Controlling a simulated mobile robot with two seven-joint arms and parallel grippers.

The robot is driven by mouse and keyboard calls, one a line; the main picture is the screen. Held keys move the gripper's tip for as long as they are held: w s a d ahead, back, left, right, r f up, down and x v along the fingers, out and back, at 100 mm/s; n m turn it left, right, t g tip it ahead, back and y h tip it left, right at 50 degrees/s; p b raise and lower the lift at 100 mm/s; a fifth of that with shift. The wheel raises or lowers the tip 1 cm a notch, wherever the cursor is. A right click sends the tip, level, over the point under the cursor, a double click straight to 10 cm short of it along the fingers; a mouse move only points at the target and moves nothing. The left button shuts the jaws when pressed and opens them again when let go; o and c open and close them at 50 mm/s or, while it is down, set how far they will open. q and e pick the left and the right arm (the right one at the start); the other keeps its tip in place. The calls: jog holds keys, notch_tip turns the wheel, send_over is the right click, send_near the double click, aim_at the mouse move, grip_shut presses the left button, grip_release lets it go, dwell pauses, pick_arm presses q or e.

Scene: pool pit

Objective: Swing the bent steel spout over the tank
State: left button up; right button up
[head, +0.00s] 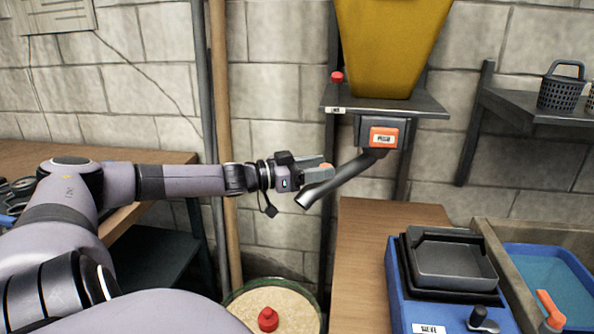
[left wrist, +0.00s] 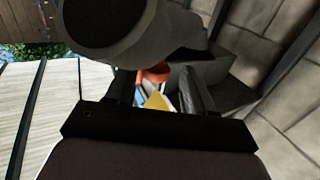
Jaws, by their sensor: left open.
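The bent steel spout (head: 345,178) is a dark tube under the yellow hopper. It slants down to the left, its open end over the gap left of the wooden bench. My left gripper (head: 322,171) is open just left of the spout, near its lower half. In the left wrist view the spout (left wrist: 150,30) looms large across the top, close to the open fingers (left wrist: 158,92); contact cannot be told. A basin of blue water (head: 545,275), which looks like the tank, stands at the lower right, away from the spout's end. My right gripper is out of view.
A green-rimmed tub (head: 232,298) of pale grains with a red knob stands below the spout. A blue scale (head: 395,290) with a dark pan sits on the bench (head: 360,250). A shelf (head: 500,105) with dark baskets is at the right. Vertical pipes (head: 205,100) stand behind my arm.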

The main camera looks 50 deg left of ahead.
pick_arm(q)
jog(key=shift+s+a, duration=0.1)
jog(key=shift+s, duration=0.3)
jog(key=p+v, duration=0.4)
jog(key=p, duration=0.1)
jog(key=shift+s+a, duration=0.25)
jog(key=shift+s, duration=0.05)
dwell(0.4)
